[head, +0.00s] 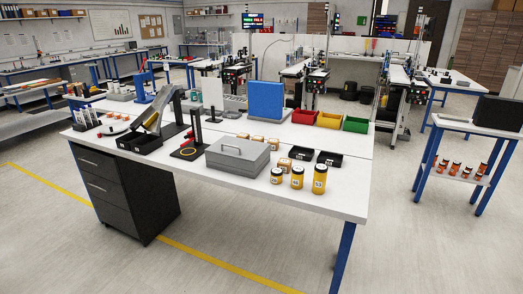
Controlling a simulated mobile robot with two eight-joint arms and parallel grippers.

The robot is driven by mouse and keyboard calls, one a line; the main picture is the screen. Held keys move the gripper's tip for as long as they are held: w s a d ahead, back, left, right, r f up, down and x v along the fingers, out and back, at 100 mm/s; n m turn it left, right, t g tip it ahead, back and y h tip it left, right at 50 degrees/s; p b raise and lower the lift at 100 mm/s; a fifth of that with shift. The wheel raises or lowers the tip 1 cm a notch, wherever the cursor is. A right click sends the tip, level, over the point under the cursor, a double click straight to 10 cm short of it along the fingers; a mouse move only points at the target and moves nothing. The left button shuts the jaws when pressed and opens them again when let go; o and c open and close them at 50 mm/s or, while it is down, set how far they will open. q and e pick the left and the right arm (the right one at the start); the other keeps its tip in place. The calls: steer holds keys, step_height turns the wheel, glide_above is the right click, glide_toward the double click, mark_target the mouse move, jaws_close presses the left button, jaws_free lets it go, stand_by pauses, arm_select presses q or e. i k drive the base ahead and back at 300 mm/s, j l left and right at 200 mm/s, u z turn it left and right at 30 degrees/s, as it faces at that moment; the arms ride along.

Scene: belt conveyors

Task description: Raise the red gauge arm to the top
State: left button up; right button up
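A small gauge-like stand (196,128) stands upright on the white workbench (235,188), left of the grey metal box. A low white disc-like item with red (115,128) lies farther left on the bench. Neither of my grippers is in view.
A grey lidded box (238,157), several yellow jars (297,177), small cartons and black trays crowd the bench's front right. A black angled chute (158,112) stands left of the stand, a blue panel (266,101) behind it. Floor in front is clear.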

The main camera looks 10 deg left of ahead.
mark_target(190, 136)
steer(key=i+j, duration=0.3)
steer(key=i+j+z, duration=0.1)
steer(key=i+j, duration=0.2)
steer(key=j, duration=0.2)
steer(key=i+j, duration=0.25)
steer(key=j, duration=0.15)
steer(key=i+j+z, duration=0.15)
steer(key=i+j, duration=0.4)
steer(key=j, duration=0.3)
steer(key=i+j, duration=0.2)
steer(key=i, duration=0.15)
steer(key=i+j+z, duration=0.1)
steer(key=i, duration=0.25)
steer(key=j, duration=0.1)
